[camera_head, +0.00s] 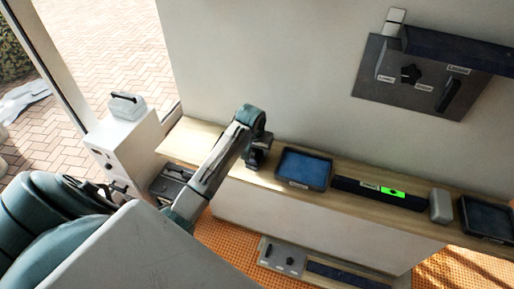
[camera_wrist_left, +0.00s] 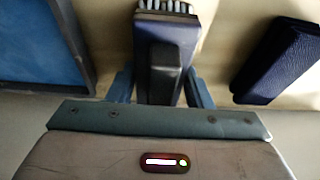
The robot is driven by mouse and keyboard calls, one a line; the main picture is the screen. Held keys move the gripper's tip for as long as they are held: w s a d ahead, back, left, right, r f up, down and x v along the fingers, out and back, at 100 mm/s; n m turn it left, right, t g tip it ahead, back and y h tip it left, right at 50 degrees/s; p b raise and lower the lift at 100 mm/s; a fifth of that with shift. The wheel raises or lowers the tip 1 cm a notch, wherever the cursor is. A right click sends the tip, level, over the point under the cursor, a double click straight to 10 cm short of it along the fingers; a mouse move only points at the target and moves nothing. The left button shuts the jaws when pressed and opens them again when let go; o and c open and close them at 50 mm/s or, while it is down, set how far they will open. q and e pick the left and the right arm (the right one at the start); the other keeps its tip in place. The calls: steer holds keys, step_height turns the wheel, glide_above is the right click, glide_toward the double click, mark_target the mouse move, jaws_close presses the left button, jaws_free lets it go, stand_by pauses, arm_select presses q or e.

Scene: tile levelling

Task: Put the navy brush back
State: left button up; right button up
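The navy brush (camera_wrist_left: 172,30) shows in the left wrist view, with a black handle facing the camera and pale bristles at its top edge. My left gripper (camera_wrist_left: 160,90) has a blue finger close against each side of the brush, with no clear gap, and appears shut on it. In the head view my left gripper (camera_head: 258,155) is low over the wooden shelf (camera_head: 225,168), left of a blue-filled tray (camera_head: 304,168). The brush is too dark and small there to make out, and I cannot tell whether it touches the shelf. My right gripper is not in view.
A dark bar with a green display (camera_head: 392,193), a pale block (camera_head: 440,206) and another dark tray (camera_head: 488,217) stand along the shelf. A grey labelled panel (camera_head: 385,88) hangs on the wall. Another navy item (camera_wrist_left: 280,60) lies right of the brush in the wrist view.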

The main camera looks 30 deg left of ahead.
arm_select(q)
steer(key=o, duration=0.4)
steer(key=shift+r, duration=0.15)
steer(key=b+v, duration=0.4)
steer(key=v, duration=0.5)
steer(key=shift+p+v, duration=0.9)
steer(key=shift+v, duration=0.1)
steer(key=shift+s+r+p, duration=0.2)
steer(key=shift+r+p, duration=0.35)
steer(key=shift+p, duration=0.05)
steer(key=shift+w+f, duration=0.1)
